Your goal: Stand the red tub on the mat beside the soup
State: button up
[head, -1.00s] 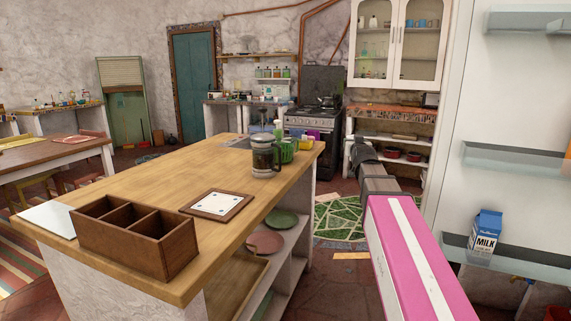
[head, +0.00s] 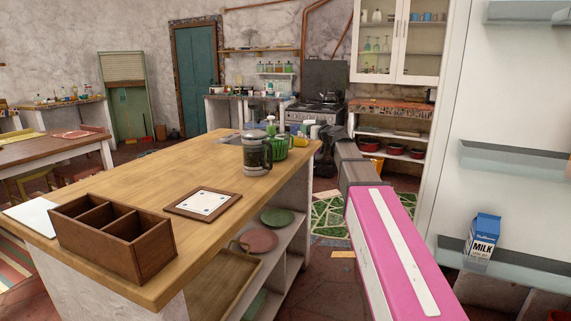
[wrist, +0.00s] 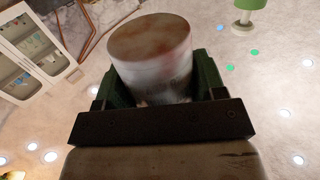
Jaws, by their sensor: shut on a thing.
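My gripper (wrist: 158,78) is shut on a short, wide cylinder (wrist: 150,42), whitish on its side with a stained reddish-brown end. Its dark green fingers press on both sides of it. I take it for the tub, but its label and full colour are hidden. In the head view my pink arm reaches forward on the right of the wooden counter, and the gripper's end is too small and dark to read. A white sheet (head: 33,217) lies at the counter's left edge; I cannot tell if it is the mat. I cannot make out the soup.
The counter (head: 185,165) holds a brown divided box (head: 115,262), a framed white tile board (head: 203,201), a glass press (head: 257,152) and a green basket (head: 277,148). Bare wood lies between them. A milk carton (head: 482,238) stands on a shelf at right.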

jog(key=s+a+r+n+g+y, duration=0.2)
jog(key=a+r+n+g+y, duration=0.6)
jog(key=a+r, duration=0.3)
jog(key=shift+g+h, duration=0.3)
jog(key=shift+g, duration=0.2)
notch_tip(320, 180, down, 10)
jog(key=shift+d+r, duration=0.1)
jog(key=shift+d, duration=0.05)
jog(key=o, duration=1)
jog(key=v, duration=1.2)
